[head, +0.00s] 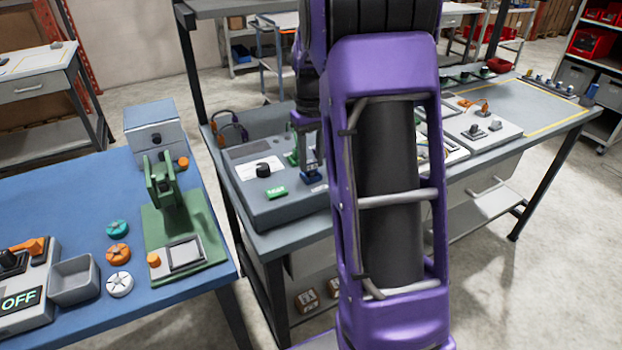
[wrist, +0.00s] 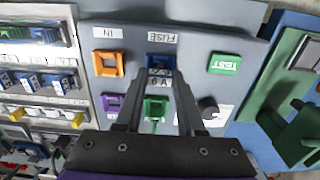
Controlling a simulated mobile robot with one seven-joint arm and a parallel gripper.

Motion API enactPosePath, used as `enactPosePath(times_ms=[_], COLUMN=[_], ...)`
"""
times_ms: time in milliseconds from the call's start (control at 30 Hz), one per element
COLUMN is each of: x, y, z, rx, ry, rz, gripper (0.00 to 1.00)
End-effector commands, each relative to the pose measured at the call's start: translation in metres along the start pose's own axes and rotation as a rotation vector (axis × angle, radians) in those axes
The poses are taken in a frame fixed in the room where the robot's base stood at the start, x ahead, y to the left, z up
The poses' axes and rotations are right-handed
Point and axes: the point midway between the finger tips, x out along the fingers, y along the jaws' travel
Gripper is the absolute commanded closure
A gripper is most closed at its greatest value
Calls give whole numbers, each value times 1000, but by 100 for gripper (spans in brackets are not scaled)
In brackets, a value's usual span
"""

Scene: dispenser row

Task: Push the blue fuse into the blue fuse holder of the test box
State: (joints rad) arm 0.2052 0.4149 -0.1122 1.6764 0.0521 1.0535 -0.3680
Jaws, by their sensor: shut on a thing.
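In the wrist view, my gripper (wrist: 159,80) is shut on the blue fuse (wrist: 159,72), which carries small white labels. The fuse is over the blue fuse holder (wrist: 161,60), below the upside-down FUSE label, and covers much of it. I cannot tell how far in the fuse sits. In the head view, my gripper (head: 312,176) points down over the right part of the test box (head: 290,211); the fuse is hardly visible there.
The test box has a green TEST button (wrist: 224,64) and a black knob (wrist: 208,109). Blue modules (wrist: 52,83) stand in rows to the left in the wrist view. In the head view, a green press (head: 165,215) stands on the blue table at left.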

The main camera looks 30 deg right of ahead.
Motion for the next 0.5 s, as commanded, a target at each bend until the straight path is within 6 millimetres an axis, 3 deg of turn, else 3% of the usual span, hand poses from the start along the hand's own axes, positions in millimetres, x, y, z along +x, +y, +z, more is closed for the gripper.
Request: enactPosePath(times_ms=[500], x=[6], y=[0], z=[0], rx=[0], ry=[0], rz=[0], gripper=[100])
